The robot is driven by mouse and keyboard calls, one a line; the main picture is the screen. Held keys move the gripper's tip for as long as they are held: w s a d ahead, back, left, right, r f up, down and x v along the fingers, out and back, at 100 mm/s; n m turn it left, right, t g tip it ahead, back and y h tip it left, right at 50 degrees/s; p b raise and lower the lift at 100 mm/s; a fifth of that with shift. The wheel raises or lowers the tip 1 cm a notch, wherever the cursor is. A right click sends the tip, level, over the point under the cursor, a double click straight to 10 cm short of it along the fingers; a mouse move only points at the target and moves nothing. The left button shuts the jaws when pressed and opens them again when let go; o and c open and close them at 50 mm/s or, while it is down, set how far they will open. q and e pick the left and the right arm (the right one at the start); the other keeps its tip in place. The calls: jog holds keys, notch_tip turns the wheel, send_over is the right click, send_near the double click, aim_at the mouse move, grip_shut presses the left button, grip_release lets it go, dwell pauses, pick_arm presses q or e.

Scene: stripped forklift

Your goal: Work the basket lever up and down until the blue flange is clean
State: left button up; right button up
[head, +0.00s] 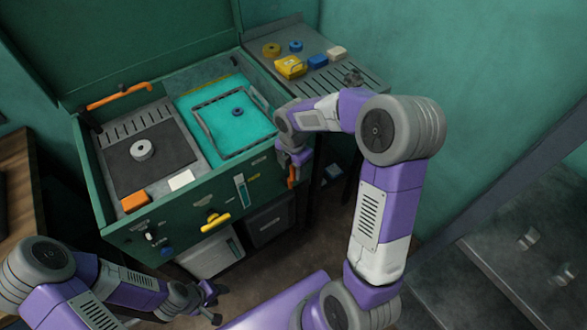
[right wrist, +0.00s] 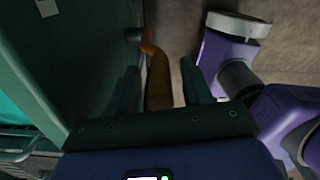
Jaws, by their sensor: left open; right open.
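The blue flange (head: 238,112) is a small blue ring in the wire basket (head: 207,127), over the bright teal bath of the green washer. I cannot tell how clean it is. The orange basket lever (head: 291,176) shows at the washer's right front, partly hidden by my right gripper (head: 297,160). In the right wrist view, the lever (right wrist: 158,82) runs between the two open fingers of my right gripper (right wrist: 163,88); I cannot tell whether they touch it. My left gripper (head: 211,301) is open and empty, low in front of the washer.
A grey ring (head: 141,149) lies on the dark mat left of the bath. An orange block (head: 134,201) and a white block (head: 181,180) sit at the front edge. A yellow handle (head: 215,222) sticks out from the front. A slotted side shelf (head: 345,85) holds small parts.

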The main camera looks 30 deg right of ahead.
jog(key=shift+c, duration=0.3)
grip_shut()
jog(key=shift+a, duration=0.1)
